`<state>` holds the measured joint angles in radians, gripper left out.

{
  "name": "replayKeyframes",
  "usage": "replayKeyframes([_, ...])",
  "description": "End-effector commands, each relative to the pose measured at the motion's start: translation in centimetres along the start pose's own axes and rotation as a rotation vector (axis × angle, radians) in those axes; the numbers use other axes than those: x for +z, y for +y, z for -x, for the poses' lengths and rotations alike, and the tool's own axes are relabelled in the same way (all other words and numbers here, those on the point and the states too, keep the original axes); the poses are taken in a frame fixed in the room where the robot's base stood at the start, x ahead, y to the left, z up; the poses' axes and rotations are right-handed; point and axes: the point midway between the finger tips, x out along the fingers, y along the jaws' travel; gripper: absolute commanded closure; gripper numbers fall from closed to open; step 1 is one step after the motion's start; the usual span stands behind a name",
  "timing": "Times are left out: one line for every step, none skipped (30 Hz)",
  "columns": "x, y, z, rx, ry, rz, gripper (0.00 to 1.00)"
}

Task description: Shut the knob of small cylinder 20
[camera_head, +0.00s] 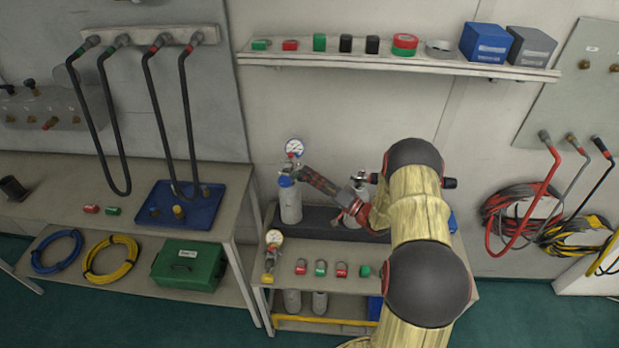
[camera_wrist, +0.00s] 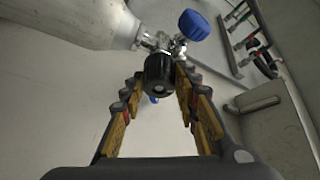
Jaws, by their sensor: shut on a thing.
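A pale small cylinder (camera_head: 290,204) stands upright at the back left of the trolley, with its valve and a round gauge (camera_head: 294,147) above it. In the wrist view its pale body (camera_wrist: 80,22) lies at top left. The metal valve carries a black knob (camera_wrist: 159,74) and a blue knob (camera_wrist: 193,25). My gripper (camera_head: 303,173) reaches in from the right at valve height. In the wrist view my gripper's fingertips (camera_wrist: 162,78) close on both sides of the black knob. I cannot read a number on the cylinder.
A second cylinder (camera_head: 355,218) stands to the right, partly behind my arm. Several padlock-like pieces (camera_head: 321,268) and a yellow-fitted gauge (camera_head: 273,240) are at the trolley's front. A shelf (camera_head: 400,63) hangs above; a bench (camera_head: 130,180) stands left.

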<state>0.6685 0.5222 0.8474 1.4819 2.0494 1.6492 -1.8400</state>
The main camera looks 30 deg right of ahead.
Motion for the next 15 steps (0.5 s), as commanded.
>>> replayKeyframes([0.03, 0.07, 0.02, 0.002, 0.000, -0.001, 0.85])
replayKeyframes([0.04, 0.07, 0.03, 0.002, 0.000, -0.001, 0.87])
replayKeyframes([0.04, 0.08, 0.03, 0.002, 0.000, -0.001, 0.90])
replayKeyframes([0.04, 0.08, 0.03, 0.002, 0.000, -0.001, 0.91])
replayKeyframes([0.05, 0.08, 0.03, 0.002, 0.000, -0.001, 0.93])
replayKeyframes([0.05, 0.08, 0.03, 0.002, 0.000, -0.001, 0.95])
replayKeyframes([0.05, 0.09, 0.03, 0.002, 0.000, -0.001, 0.95])
replayKeyframes([0.05, 0.09, 0.03, 0.002, 0.000, -0.001, 0.95])
replayKeyframes([0.05, 0.08, 0.04, 0.003, 0.000, -0.003, 0.95])
replayKeyframes([0.04, 0.08, 0.04, 0.004, 0.000, -0.004, 0.95])
replayKeyframes([0.04, 0.07, 0.03, 0.005, 0.000, -0.007, 0.95])
replayKeyframes([0.03, 0.05, 0.03, 0.008, 0.000, -0.012, 0.95])
replayKeyframes([0.03, 0.04, 0.03, 0.011, -0.001, -0.018, 0.95])
replayKeyframes([0.02, 0.03, 0.03, 0.014, -0.001, -0.025, 0.95])
replayKeyframes([0.01, 0.02, 0.03, 0.020, -0.001, -0.036, 0.95])
